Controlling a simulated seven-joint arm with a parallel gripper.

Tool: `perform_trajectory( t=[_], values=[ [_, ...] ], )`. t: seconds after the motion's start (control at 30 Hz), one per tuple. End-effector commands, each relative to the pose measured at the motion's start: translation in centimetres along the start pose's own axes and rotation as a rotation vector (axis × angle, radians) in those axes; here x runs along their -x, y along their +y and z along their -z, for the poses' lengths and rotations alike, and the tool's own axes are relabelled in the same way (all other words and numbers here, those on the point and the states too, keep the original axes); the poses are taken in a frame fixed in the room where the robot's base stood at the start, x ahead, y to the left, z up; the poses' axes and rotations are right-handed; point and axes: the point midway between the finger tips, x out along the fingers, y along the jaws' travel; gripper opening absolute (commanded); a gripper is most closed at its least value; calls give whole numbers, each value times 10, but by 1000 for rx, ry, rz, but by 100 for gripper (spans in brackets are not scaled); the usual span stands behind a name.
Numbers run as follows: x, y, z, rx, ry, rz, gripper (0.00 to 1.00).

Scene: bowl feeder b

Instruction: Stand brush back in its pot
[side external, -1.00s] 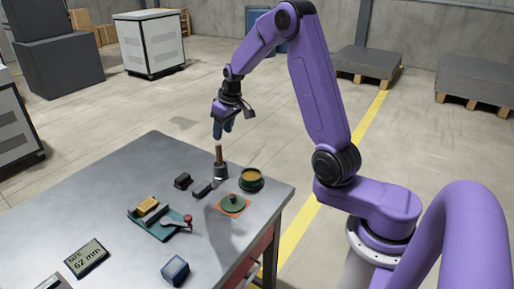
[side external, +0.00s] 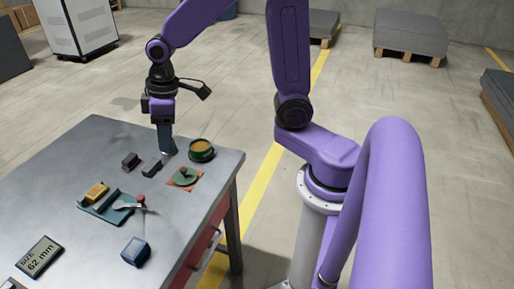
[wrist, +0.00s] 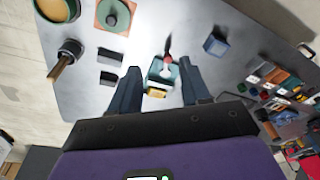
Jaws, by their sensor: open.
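The brush (wrist: 64,66), with a brown handle, shows at the left of the wrist view, outside my jaws. Its lower end is dark; I cannot tell whether that is bristles or a holder. In the side view my fingers hide its handle, and a grey base (side external: 169,152) shows at their tips. A round green pot (side external: 201,150) with tan contents stands just right of my gripper (side external: 166,149); the pot also shows in the wrist view (wrist: 72,20). My gripper (wrist: 158,72) is open, with nothing held between its fingers.
A green knobbed lid (side external: 185,176) lies on an orange mat by the pot. Two dark blocks (side external: 151,166) sit left of the gripper. A teal tray (side external: 113,212) with a yellow block and a red-knobbed tool, and a blue cube (side external: 136,251), are nearer.

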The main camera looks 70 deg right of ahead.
Motion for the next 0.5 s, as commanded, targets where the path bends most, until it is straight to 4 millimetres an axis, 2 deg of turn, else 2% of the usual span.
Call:
perform_trajectory(
  t=[0.03,0.2,0.5],
  values=[
    [3,-12,-10,37,-8,5,47],
    [11,-45,-45,149,-37,16,47],
    [23,-87,-119,344,-83,24,47]
  ],
)
